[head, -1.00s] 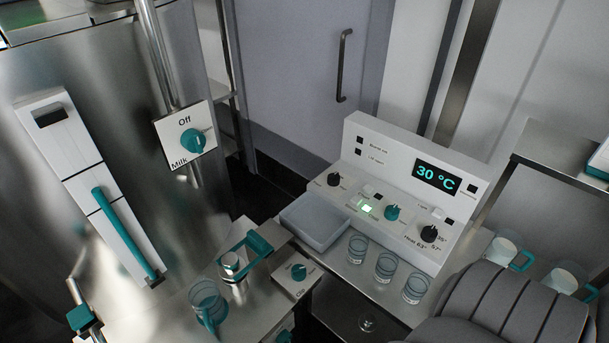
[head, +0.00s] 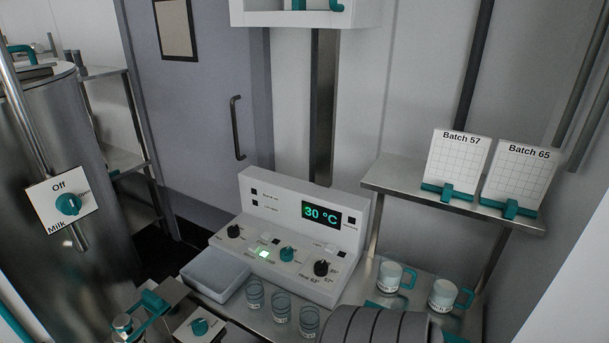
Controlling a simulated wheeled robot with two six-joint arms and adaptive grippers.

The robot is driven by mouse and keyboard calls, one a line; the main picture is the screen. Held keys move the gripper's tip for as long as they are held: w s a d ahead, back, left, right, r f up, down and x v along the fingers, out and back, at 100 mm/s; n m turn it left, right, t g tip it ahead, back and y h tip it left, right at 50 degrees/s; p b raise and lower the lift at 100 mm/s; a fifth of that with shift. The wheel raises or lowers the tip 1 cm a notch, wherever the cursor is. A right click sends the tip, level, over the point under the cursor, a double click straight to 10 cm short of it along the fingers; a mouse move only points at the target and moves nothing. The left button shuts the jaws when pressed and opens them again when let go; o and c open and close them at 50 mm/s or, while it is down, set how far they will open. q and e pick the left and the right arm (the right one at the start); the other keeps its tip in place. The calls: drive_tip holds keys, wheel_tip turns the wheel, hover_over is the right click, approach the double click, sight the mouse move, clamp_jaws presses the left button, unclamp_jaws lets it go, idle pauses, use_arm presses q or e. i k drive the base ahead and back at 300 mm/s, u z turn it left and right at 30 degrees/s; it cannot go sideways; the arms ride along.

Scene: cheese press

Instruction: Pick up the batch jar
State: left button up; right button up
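Three small clear glass jars stand in a row on the steel counter in front of the control box: a left one (head: 255,294), a middle one (head: 281,306) and a right one (head: 309,321). Two white-filled jars with teal handles, a left one (head: 390,277) and a right one (head: 443,295), stand further right, with small labels too small to read. I cannot tell which of these is the batch jar. Neither of my grippers shows in the head view.
The white control box (head: 290,242) reads 30 °C. A pale tray (head: 214,274) sits left of it. A steel shelf (head: 400,185) at the right carries the Batch 57 card (head: 456,160) and Batch 65 card (head: 518,172). A steel vat (head: 50,140) stands at the left.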

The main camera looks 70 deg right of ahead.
sight(280, 298)
drive_tip(key=k, duration=0.7)
drive_tip(key=z, duration=1.95)
drive_tip(key=i, duration=0.15)
drive_tip(key=z, duration=0.35)
